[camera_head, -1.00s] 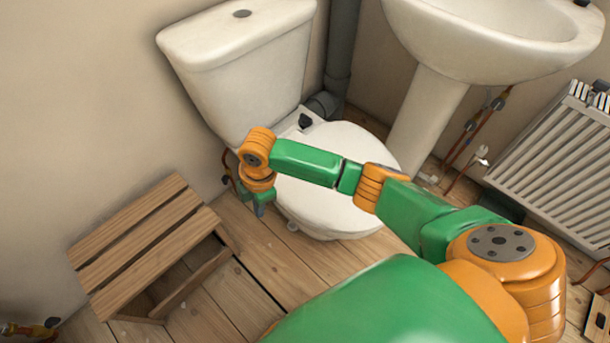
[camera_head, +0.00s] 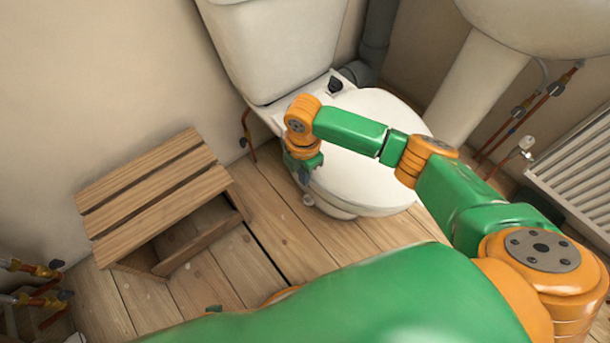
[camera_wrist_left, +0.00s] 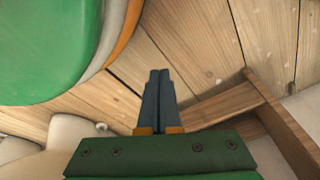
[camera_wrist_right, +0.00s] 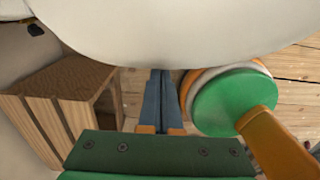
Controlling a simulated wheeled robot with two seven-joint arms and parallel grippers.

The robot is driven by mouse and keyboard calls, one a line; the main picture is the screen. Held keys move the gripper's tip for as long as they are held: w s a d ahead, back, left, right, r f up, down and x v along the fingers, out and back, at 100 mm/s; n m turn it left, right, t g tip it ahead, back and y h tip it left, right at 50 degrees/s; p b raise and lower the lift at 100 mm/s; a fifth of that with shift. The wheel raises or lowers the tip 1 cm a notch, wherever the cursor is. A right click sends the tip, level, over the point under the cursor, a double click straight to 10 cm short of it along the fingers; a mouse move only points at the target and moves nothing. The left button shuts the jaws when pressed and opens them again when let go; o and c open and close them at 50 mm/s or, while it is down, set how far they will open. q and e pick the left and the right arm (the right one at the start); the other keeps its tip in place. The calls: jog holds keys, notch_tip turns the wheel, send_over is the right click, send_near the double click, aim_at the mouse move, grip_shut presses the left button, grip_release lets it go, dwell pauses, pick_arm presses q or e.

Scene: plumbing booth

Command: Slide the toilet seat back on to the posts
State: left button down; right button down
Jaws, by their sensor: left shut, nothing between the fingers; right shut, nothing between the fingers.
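The white toilet seat (camera_head: 372,160) lies flat over the toilet bowl (camera_head: 340,206); its pale underside or rim fills the top of the right wrist view (camera_wrist_right: 190,30). A dark post (camera_head: 335,84) shows at the seat's rear, on the ledge before the cistern. Any second post is hidden by my right arm. My right gripper (camera_head: 303,178) is shut and empty, pointing down beside the seat's left edge. Its fingertips (camera_wrist_right: 161,73) show close to the rim; I cannot tell whether they touch. My left gripper (camera_wrist_left: 159,74) is shut and empty above the floor.
A slatted wooden step box (camera_head: 155,195) stands left of the toilet. Pipes with valves (camera_head: 35,280) are at the lower left. The basin pedestal (camera_head: 478,85) and radiator (camera_head: 580,160) stand on the right. Bare floorboards (camera_head: 270,225) lie between box and bowl.

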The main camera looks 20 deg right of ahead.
jog(key=shift+d, duration=0.15)
jog(key=shift+w+d+r+p, duration=0.15)
jog(key=shift+d+p, duration=0.2)
jog(key=shift+p, duration=0.05)
jog(key=shift+w+d+r+p, duration=0.15)
jog(key=shift+d+p, duration=0.2)
jog(key=shift+p, duration=0.05)
jog(key=shift+w+d+f, duration=0.1)
jog(key=shift+d+f, duration=0.1)
jog(key=shift+d, duration=0.05)
